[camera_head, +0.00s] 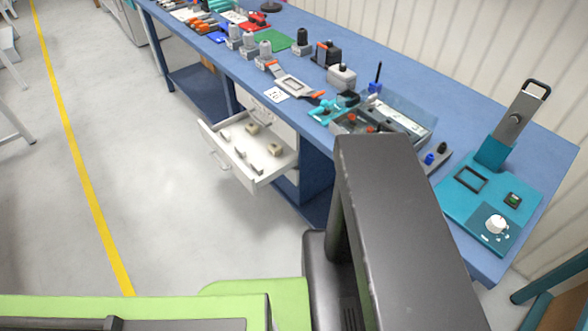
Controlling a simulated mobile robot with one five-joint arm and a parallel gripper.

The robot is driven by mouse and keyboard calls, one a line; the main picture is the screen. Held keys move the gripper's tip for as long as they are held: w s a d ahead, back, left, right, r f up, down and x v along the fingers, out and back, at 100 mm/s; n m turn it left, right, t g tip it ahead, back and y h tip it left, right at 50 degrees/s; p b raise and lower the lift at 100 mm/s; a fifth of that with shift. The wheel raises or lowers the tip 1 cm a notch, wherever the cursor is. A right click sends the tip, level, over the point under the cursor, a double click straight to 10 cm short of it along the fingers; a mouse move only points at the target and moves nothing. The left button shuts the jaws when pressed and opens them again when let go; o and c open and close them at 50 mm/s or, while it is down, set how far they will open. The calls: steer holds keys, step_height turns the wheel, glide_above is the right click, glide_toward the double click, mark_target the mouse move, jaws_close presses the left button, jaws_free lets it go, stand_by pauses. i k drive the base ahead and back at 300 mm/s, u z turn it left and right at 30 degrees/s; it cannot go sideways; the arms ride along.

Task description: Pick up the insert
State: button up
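I cannot tell for certain which thing is the insert. Small beige blocks (275,149) lie in a pulled-out white drawer (262,180) under the blue workbench (455,139), along with some thin grey pieces. A teal fixture (457,205) sits at the bench's near right end, with a dark square frame (471,179), a white knob (495,224) and a small green part (512,200) on it. My dark grey arm rises in the foreground and hides part of the bench front. My gripper is not visible.
A grey tray (420,133) of parts stands on the bench behind my arm. Several grey cylinders on blocks (265,52), a grey-white container (342,77) and teal-orange tools (324,108) line the bench.

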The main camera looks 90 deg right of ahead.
mark_target(255, 165)
steer(key=u, duration=0.2)
steer(key=k, duration=0.6)
steer(key=z, duration=1.3)
steer(key=i, duration=1)
steer(key=z, duration=0.1)
